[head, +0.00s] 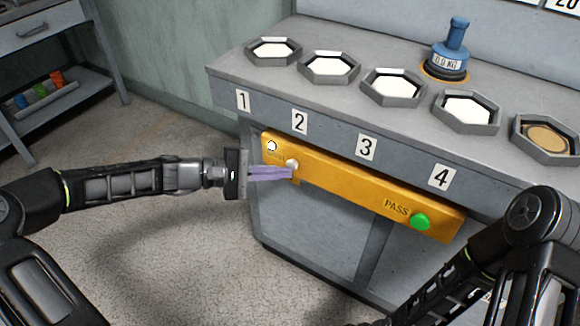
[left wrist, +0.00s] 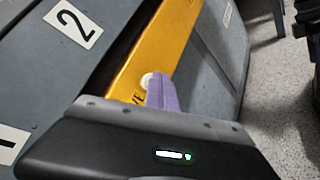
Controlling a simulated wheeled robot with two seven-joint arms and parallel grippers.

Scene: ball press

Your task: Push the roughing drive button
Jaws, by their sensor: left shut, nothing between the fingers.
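A yellow panel (head: 345,190) runs along the front of the grey bench. A white round button (head: 292,163) sits near its left end, beside a small white symbol and partly hidden lettering. It also shows in the left wrist view as a white button (left wrist: 150,80) on the yellow panel (left wrist: 155,45). My left gripper (head: 290,173) is shut and empty, its purple fingertips at the button's lower edge. In the left wrist view the fingertips (left wrist: 158,78) overlap the button's side; I cannot tell whether they touch it. My right gripper is not visible.
A green button (head: 420,221) marked PASS is at the panel's right end. Hexagonal trays (head: 330,81) line the bench top (head: 300,40), with a blue weight (head: 452,50) behind them. A shelf unit (head: 50,50) stands at the far left. Floor is clear left of the bench.

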